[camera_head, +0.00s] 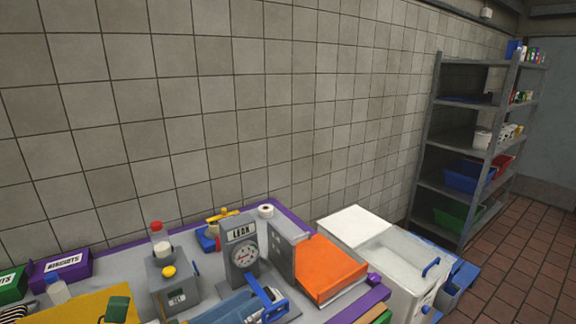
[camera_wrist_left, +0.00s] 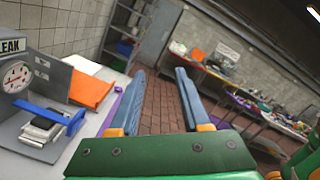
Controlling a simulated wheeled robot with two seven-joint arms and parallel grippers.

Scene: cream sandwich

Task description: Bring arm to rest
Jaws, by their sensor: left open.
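My left gripper (camera_wrist_left: 160,75) shows in the left wrist view with its two blue fingers spread apart and nothing between them. The gap between the fingers looks out over the brick-tiled floor. The gripper is beside the worktop (camera_head: 120,268), away from the items on it. My right gripper is not clearly seen in either view.
A grey LEAK tester (camera_head: 243,255) with a dial, an orange tray (camera_head: 330,268) and a purple BISCUITS box (camera_head: 62,267) are on the worktop. A white chest (camera_head: 395,280) stands to its right. Grey shelves (camera_head: 432,145) line the wall. Cluttered tables (camera_wrist_left: 245,100) stand across the open floor.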

